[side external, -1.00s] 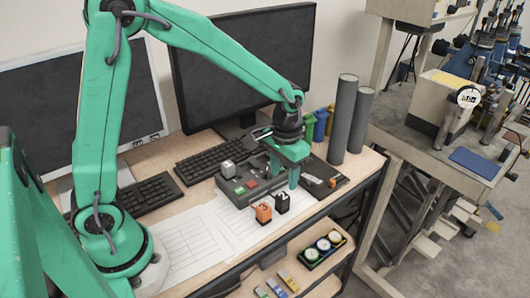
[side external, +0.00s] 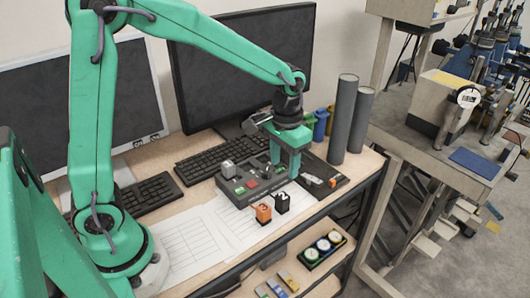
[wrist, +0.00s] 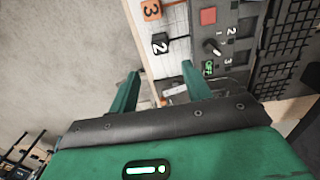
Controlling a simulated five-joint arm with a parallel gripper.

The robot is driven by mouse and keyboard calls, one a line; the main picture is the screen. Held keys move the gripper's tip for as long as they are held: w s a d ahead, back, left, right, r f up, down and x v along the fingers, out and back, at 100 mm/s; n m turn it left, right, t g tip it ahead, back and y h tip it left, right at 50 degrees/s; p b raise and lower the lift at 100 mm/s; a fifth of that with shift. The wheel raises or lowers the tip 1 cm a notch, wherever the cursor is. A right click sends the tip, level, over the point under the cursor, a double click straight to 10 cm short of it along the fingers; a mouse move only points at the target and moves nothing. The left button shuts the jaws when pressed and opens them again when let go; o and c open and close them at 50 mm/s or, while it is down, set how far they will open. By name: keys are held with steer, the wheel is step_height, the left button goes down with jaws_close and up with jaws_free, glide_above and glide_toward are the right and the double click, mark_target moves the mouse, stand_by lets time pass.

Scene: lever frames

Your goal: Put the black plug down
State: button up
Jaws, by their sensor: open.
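The black plug (side external: 282,202) stands at the front edge of the desk, just right of the orange plug (side external: 264,212). In the wrist view the black plug (wrist: 160,45) carries a white 2, and the orange plug (wrist: 151,10) a 3. My gripper (side external: 285,170) is above the right part of the grey control box (side external: 236,189), fingers pointing down. Its fingers (wrist: 160,71) are apart in the wrist view with nothing held between them. The black plug lies beyond the fingertips, clear of both.
The dark tray (side external: 335,188) with small parts lies right of the box. Two grey cylinders (side external: 345,120) stand behind it. Keyboards and monitors fill the back. Paper sheets (side external: 190,245) lie left of the plugs. A lower shelf holds a gauge block (side external: 322,248).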

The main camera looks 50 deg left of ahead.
steer(key=s+a+r+t, duration=0.2)
steer(key=s+r, duration=0.3)
steer(key=s, duration=0.3)
steer(key=s+a+r+t, duration=0.3)
steer(key=s+a+r, duration=0.1)
steer(key=s, duration=0.4)
steer(key=shift+s+r+t, duration=0.3)
steer(key=shift+s+r, duration=0.1)
steer(key=shift+r, duration=0.4)
